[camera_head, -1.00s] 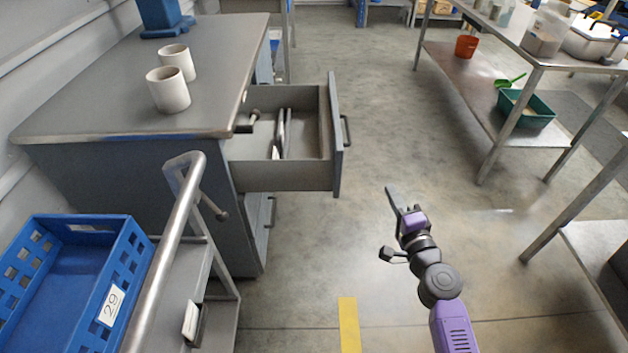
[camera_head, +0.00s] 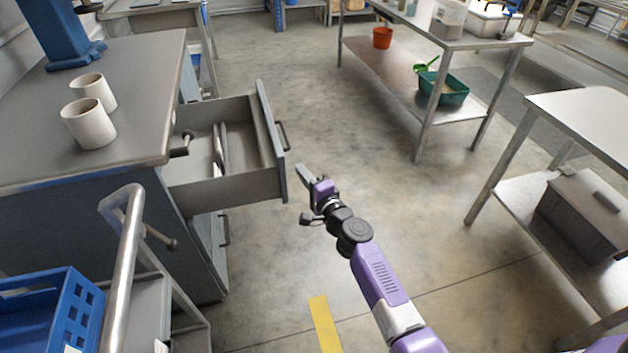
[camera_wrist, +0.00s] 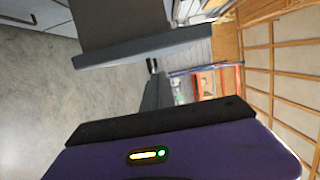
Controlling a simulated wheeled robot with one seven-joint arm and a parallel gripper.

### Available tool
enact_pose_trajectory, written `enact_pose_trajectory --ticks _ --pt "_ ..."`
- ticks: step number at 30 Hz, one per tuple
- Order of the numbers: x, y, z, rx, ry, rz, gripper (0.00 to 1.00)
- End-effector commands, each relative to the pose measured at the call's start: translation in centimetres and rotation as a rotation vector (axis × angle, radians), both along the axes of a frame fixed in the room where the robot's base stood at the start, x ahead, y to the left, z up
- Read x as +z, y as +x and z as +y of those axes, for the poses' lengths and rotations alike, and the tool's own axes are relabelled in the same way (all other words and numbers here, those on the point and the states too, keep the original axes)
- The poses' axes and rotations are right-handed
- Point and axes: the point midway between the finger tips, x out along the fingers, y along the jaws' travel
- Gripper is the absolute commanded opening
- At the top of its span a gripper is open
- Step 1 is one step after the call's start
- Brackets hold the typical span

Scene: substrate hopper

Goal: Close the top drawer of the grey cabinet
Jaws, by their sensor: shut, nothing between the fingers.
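The grey cabinet (camera_head: 90,215) stands at the left in the head view. Its top drawer (camera_head: 230,188) is pulled well out to the right, with long metal items lying inside. The drawer front (camera_head: 271,140) carries a dark bar handle (camera_head: 283,136). My gripper (camera_head: 303,176) is shut and empty, just right of the drawer front's near end; I cannot tell whether they touch. In the wrist view, the shut fingers (camera_wrist: 153,92) point toward a grey panel edge (camera_wrist: 140,48), apparently the drawer front. A lower drawer (camera_head: 210,245) also sits slightly out.
Two white mugs (camera_head: 88,123) and a blue stand (camera_head: 62,35) are on the cabinet top. A cart with a metal rail (camera_head: 122,265) and a blue crate (camera_head: 50,310) stands at the near left. Steel tables (camera_head: 450,40) stand at the right. The floor between is clear.

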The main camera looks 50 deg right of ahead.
Motion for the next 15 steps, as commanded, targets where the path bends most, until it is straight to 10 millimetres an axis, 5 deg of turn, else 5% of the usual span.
enact_pose_trajectory --ticks 6,15 --pt "-0.1 1.2 1.9 0.0 0.001 0.001 0.0" --pt "-0.1 1.3 2.2 -0.001 0.0 0.001 0.0"
